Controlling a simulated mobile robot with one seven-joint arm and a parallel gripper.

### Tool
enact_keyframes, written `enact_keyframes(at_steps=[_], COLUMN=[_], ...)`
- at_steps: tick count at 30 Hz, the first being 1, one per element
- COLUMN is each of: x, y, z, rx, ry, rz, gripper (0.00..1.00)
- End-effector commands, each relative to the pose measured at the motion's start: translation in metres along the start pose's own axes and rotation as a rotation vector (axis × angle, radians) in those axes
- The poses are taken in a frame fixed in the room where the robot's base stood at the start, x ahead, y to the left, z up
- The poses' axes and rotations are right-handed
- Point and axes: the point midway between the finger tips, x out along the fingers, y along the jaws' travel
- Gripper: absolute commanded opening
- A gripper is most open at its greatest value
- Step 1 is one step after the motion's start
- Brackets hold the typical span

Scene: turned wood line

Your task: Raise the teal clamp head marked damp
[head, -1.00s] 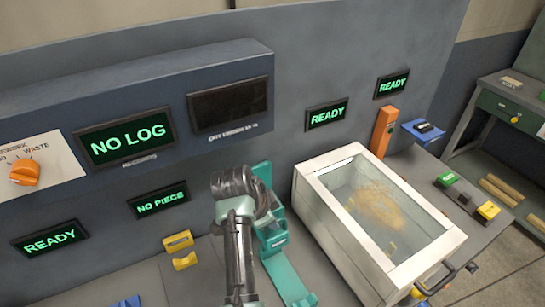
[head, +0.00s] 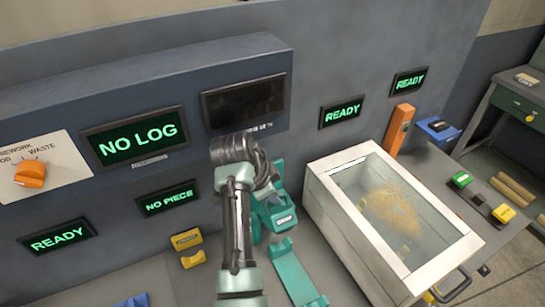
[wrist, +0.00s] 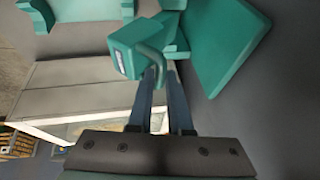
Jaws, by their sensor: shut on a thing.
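The teal clamp head (head: 281,214), a block with a small white label and a handle, stands up on its teal post in the head view, above the teal cradle (head: 293,272). Its label is too small to read. In the wrist view the clamp head (wrist: 128,52) is at the top centre, and my gripper (wrist: 160,78) is shut on its curved handle. In the head view my arm covers the gripper's fingers and part of the post.
A white-framed glass-topped box (head: 330,215) with wood dust inside stands right of the clamp. Yellow blocks (head: 187,240) sit to the left. Lit signs and an orange knob (head: 31,174) are on the wall behind. An orange post (head: 399,128) stands beyond the box.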

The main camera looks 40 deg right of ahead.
Motion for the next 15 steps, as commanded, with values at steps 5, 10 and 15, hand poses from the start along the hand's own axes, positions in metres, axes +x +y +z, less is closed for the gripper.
enact_keyframes(at_steps=[5,10,15], x=[0.0063,0.006,0.0039], y=[0.0044,0.0043,0.0029], z=[0.0053,0.0049,0.0033], rx=[-0.009,-0.009,-0.005], ry=[-0.011,-0.01,-0.006], rz=[0.012,0.012,0.008], gripper=[0.0,0.34,0.47])
